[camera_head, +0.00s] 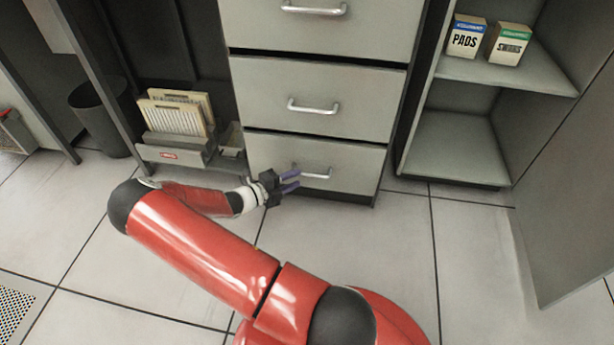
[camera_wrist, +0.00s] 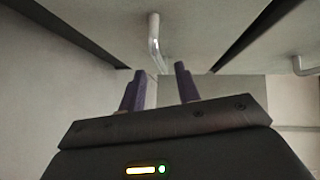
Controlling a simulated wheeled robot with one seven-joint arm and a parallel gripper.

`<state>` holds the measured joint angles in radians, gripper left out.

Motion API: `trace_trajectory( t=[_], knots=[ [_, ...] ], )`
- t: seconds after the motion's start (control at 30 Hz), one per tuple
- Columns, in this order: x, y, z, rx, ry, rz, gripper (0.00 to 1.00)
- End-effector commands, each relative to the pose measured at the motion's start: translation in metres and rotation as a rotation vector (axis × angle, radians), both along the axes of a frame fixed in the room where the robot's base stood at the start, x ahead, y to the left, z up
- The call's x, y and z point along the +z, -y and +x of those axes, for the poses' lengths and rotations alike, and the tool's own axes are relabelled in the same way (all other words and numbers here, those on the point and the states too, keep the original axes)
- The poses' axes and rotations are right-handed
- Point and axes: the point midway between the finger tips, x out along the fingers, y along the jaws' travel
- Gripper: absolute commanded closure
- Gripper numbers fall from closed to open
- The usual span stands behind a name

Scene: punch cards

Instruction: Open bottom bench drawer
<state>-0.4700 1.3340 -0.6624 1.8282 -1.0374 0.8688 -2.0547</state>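The bench's bottom drawer (camera_head: 346,162) is a grey front with a metal bar handle (camera_head: 316,175). It looks shut, flush with the drawers above. My gripper (camera_head: 292,181) is low in front of this drawer, at the left part of the handle. In the wrist view, my gripper's two purple fingers (camera_wrist: 161,88) stand apart with nothing between their tips. A bar handle (camera_wrist: 155,45) shows just beyond the fingertips, roughly in line with the gap. I cannot tell whether the fingers touch it.
A middle drawer (camera_head: 370,100) and a top drawer (camera_head: 370,25) sit above, both shut. A card tray (camera_head: 170,150) stands left, near a dark bin (camera_head: 100,115). An open shelf (camera_head: 505,72) with PADS (camera_head: 465,38) and SWABS (camera_head: 509,45) boxes is right. The floor in front is clear.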

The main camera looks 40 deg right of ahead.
Motion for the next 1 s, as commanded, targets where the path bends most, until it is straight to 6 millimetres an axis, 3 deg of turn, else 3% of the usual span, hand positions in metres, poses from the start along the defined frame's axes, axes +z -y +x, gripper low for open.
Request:
trace_trajectory(
  t=[0.3, 0.67, 0.93, 1.0],
  knots=[
    [-0.008, 0.047, -0.005, -0.003, 0.002, -0.001, 0.67],
    [-0.008, 0.055, -0.006, -0.003, 0.004, 0.001, 0.67],
    [-0.008, 0.055, -0.006, -0.003, 0.004, 0.001, 0.99],
    [-0.008, 0.055, -0.006, -0.003, 0.004, 0.001, 1.00]
  ],
)
